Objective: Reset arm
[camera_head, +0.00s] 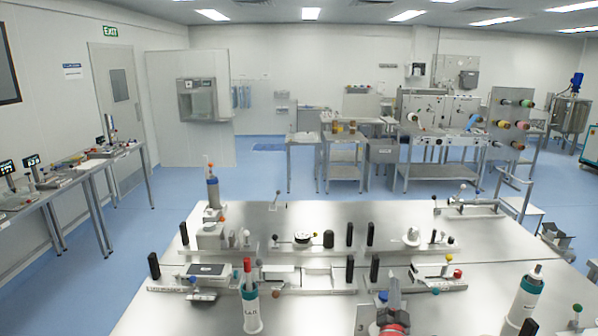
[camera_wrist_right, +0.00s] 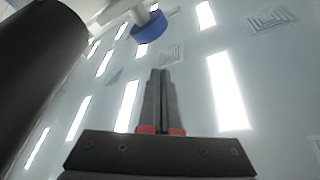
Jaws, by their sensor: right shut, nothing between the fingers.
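My right gripper (camera_head: 394,281) shows at the bottom of the head view, right of the middle, in front of the steel table (camera_head: 330,222). Its grey fingers point upward, with red at their base. In the right wrist view the dark fingers of my right gripper (camera_wrist_right: 161,72) are together with nothing between them, seen against the ceiling and its bright lamps. My left gripper is in neither view.
White bottles (camera_head: 250,308) and (camera_head: 526,300) stand near the front of the table. Clamp-like fixtures (camera_head: 305,240) with black posts stand in rows behind. A side bench (camera_head: 75,172) is at left. Blue floor (camera_head: 255,180) lies open beyond the table.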

